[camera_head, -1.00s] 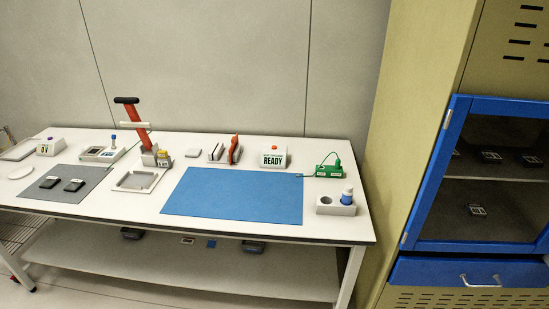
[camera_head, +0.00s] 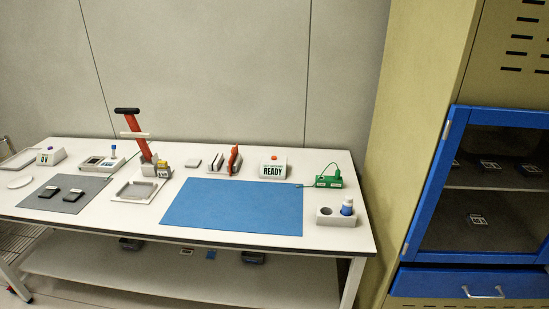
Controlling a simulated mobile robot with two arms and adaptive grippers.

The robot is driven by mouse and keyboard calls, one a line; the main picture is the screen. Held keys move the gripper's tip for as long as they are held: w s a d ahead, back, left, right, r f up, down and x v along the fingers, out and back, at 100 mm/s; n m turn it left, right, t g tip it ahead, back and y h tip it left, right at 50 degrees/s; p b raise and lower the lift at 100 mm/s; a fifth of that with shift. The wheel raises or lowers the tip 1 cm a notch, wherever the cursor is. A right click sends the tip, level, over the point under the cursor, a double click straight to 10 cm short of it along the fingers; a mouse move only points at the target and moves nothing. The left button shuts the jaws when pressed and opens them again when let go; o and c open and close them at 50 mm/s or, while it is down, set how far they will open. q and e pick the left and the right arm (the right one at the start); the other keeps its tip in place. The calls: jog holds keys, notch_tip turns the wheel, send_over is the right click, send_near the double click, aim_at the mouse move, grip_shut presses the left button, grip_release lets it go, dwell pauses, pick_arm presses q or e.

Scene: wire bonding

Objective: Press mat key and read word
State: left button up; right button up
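A blue mat (camera_head: 240,208) lies on the white table, with a green cord running from its right back corner to a green box (camera_head: 328,181) that has small labelled keys on its front. The key lettering is too small to read. Behind the mat stands a white box (camera_head: 273,169) with a red-orange button on top; its display reads READY. Neither of my grippers shows in the view.
A grey mat (camera_head: 66,192) holds two dark devices. A red-handled press (camera_head: 134,135), an orange tool in a holder (camera_head: 234,160) and a bottle holder (camera_head: 335,217) stand on the table. A blue-framed cabinet (camera_head: 440,190) stands at the right. The blue mat's surface is clear.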

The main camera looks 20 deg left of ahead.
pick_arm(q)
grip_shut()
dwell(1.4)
